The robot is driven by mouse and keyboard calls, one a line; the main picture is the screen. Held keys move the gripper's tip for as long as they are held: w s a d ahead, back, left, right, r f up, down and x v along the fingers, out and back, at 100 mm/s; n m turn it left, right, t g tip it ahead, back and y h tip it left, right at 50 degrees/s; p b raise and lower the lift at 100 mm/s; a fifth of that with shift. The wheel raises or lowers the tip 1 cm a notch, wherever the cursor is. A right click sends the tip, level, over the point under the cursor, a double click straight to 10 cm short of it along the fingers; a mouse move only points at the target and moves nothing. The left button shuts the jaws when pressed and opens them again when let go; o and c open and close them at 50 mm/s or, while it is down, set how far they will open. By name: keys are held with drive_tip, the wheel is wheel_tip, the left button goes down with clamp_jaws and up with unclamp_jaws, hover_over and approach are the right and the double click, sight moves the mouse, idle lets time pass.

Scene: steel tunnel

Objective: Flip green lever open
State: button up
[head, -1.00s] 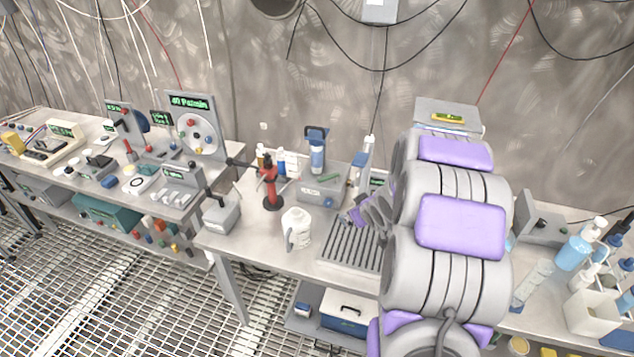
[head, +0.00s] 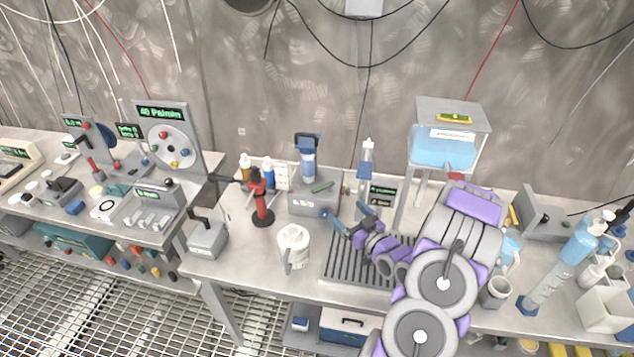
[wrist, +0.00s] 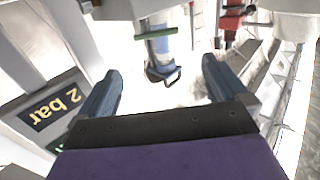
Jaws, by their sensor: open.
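The green lever (head: 322,186) is a short bar lying slantwise at the top front of a grey box (head: 313,203) on the bench. A green bar that looks like this lever (wrist: 155,33) shows past my fingers in the wrist view. My gripper (head: 346,213) is open and empty, to the right of and in front of the box, with a gap to the lever.
A blue-topped bottle (head: 307,160) stands on the grey box. A red stand (head: 262,205) and a white jug (head: 293,246) are to the left. A slotted drain tray (head: 350,262) lies under my arm. A blue tank (head: 445,145) stands behind it.

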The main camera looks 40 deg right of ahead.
drive_tip(key=b, duration=0.2)
approach(324, 188)
drive_tip(key=w, duration=0.1)
drive_tip(key=w+d, duration=0.1)
drive_tip(key=w, duration=0.1)
drive_tip(key=shift+w+f, duration=0.2)
drive_tip(key=shift+w, duration=0.15)
drive_tip(key=w, duration=0.3)
drive_tip(key=w+b, duration=0.1)
drive_tip(key=w, duration=0.3)
drive_tip(key=shift+w+r, duration=0.2)
drive_tip(key=shift+w, duration=0.05)
drive_tip(key=shift+w+d+f, duration=0.1)
drive_tip(key=shift+w+d, duration=0.1)
drive_tip(key=shift+w, duration=0.6)
drive_tip(key=shift+a, duration=0.1)
